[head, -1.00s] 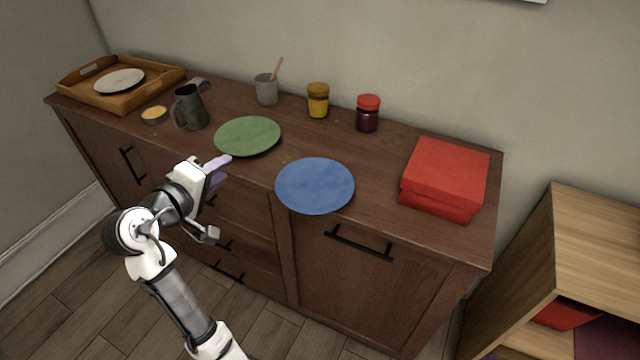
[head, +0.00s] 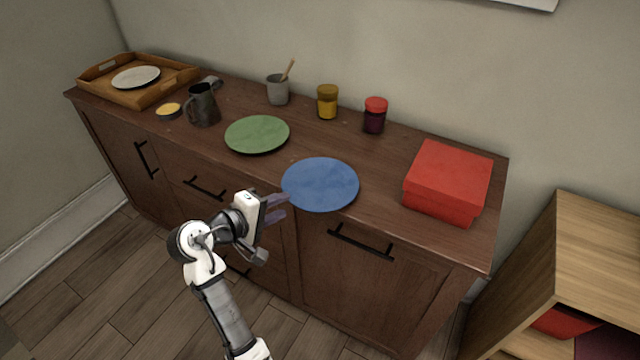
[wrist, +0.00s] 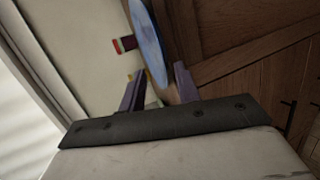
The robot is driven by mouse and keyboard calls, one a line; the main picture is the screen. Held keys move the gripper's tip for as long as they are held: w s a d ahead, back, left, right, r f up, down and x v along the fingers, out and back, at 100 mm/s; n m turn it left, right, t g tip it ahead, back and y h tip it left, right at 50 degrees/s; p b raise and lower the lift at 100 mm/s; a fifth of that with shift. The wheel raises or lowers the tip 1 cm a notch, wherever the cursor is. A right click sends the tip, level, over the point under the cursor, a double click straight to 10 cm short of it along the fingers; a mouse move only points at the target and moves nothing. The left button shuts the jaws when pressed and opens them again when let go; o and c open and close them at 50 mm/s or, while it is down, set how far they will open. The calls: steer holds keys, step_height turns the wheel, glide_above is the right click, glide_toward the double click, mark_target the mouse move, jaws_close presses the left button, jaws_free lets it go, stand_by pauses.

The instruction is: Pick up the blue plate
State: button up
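The blue plate (head: 320,184) lies flat near the front edge of the dark wooden sideboard (head: 250,172), between a green plate and a red box. In the wrist view the blue plate (wrist: 148,42) shows edge-on ahead of my gripper. My gripper (head: 284,207) is just in front of the sideboard, at the plate's left front side. In the wrist view its two fingers (wrist: 159,88) stand apart with nothing between them. The plate's near rim looks close to the fingertips; I cannot tell whether they touch.
The green plate (head: 257,134) lies to the left, with a dark pitcher (head: 203,105) beyond it. The red box (head: 447,183) stands to the right. Jars (head: 375,116) and a grey cup (head: 278,90) stand at the back. Drawer handles (head: 360,241) stick out below the top.

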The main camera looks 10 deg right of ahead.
mark_target(293, 203)
steer(key=shift+f+p+x, duration=0.1)
steer(key=shift+p+x, duration=0.15)
steer(key=shift+x, duration=0.95)
steer(key=shift+f+p+x, duration=0.15)
steer(key=shift+p+x, duration=0.05)
steer(key=shift+x, duration=0.95)
steer(key=shift+s, duration=0.2)
jaws_close()
